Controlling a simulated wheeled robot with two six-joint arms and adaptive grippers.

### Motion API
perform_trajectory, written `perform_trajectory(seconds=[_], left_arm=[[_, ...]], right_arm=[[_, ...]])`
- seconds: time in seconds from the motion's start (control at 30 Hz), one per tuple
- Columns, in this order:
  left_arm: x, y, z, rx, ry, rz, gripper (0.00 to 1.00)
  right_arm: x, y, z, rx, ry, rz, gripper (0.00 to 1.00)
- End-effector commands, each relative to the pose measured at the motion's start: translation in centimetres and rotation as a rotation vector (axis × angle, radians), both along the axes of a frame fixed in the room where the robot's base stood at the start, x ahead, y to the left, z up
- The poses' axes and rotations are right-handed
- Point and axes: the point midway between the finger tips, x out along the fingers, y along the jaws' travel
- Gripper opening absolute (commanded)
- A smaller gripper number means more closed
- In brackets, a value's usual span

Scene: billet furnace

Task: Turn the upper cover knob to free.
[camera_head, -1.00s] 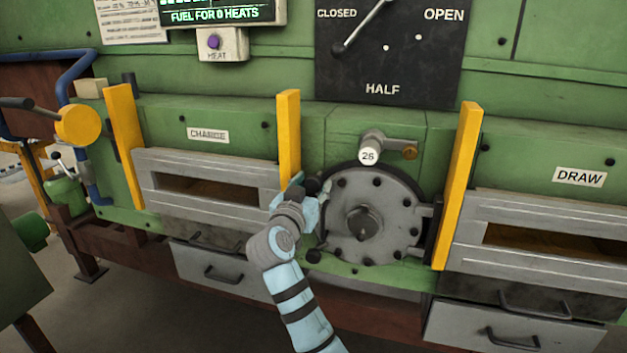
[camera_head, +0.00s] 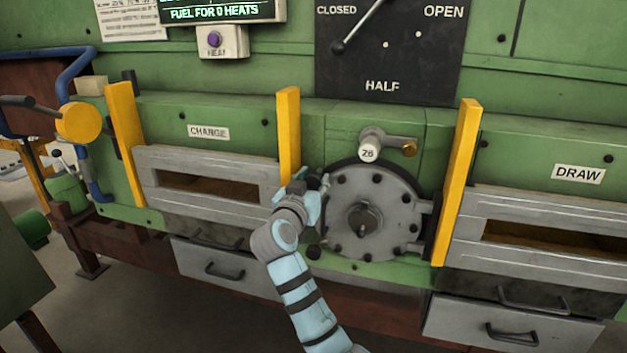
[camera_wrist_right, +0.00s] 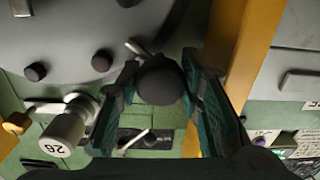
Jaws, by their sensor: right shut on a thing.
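The round grey cover (camera_head: 385,225) with black bolts sits in the green furnace front. The dark upper cover knob (camera_wrist_right: 160,80) is at its upper left edge. My right gripper (camera_head: 312,186) is at that knob and mostly hides it in the head view. In the wrist view the teal fingers of my right gripper (camera_wrist_right: 151,90) are on both sides of the knob, shut on it. A second black knob (camera_head: 314,252) is at the cover's lower left, clear of the gripper. My left gripper is not in view.
A yellow post (camera_head: 288,135) stands close left of my gripper, another (camera_head: 457,185) right of the cover. A white cylinder marked 26 (camera_head: 370,148) juts out above the cover. Grey door frames (camera_head: 205,206) flank it. The space before the cover's right side is clear.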

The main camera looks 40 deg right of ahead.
Motion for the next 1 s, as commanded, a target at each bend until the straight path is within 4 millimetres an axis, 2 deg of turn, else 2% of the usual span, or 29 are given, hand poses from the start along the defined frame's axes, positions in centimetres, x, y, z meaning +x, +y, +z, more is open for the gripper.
perform_trajectory(seconds=[0.37, 1.0], left_arm=[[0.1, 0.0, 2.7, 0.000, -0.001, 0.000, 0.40], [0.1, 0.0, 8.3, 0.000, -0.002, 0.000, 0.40]], right_arm=[[0.0, 0.0, 0.3, -0.137, 0.201, 0.000, 0.05], [0.0, 0.0, 0.4, -0.484, 0.701, 0.001, 0.06]])
